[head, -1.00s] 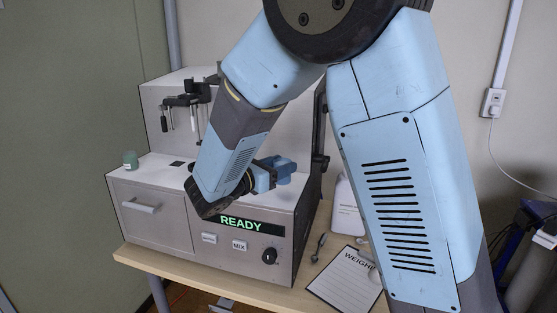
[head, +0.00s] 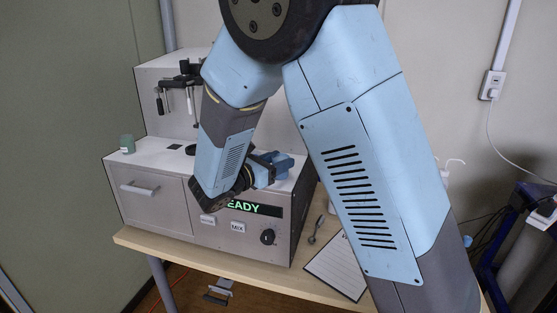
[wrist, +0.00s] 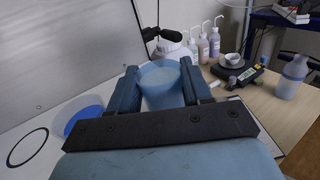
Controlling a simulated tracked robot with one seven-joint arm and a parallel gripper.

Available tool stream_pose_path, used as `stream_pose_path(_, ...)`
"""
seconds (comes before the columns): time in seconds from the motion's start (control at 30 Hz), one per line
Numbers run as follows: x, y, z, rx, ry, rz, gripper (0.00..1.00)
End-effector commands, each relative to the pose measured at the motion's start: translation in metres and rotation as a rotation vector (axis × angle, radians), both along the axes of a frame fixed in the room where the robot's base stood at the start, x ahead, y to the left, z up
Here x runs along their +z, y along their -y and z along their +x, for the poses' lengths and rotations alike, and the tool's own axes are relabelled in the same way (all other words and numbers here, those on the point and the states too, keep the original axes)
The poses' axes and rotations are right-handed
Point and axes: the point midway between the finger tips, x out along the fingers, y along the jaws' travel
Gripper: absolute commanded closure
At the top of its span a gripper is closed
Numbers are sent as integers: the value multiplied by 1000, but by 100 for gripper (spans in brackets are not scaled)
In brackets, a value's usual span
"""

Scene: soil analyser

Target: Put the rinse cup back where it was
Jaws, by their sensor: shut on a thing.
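A pale blue, translucent cup (wrist: 163,85), which looks like the rinse cup, sits between the two fingers of my gripper (wrist: 160,84) in the wrist view. The fingers are shut on its sides and it looks roughly upright. In the head view my gripper (head: 274,166) is over the right part of the analyser top (head: 150,158); the cup cannot be made out there. The cup's underside is hidden.
A green jar (head: 127,144) stands at the analyser's left end. Pump bottles (wrist: 203,45), a scale (wrist: 236,76) and a clear bottle (wrist: 290,77) stand on the bench.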

Motion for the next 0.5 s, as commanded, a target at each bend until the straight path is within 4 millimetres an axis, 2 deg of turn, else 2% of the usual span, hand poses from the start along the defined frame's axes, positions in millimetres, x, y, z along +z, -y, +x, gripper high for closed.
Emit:
stream_pose_path(0.17, -2, 0, 0, 0, -1, -1, 89)
stream_pose_path(0.2, -2, 0, 0, 1, 0, 0, 47)
stream_pose_path(0.43, -2, 0, 0, 1, 0, 0, 26)
stream_pose_path(0.5, -2, -1, 0, 1, 0, 0, 26)
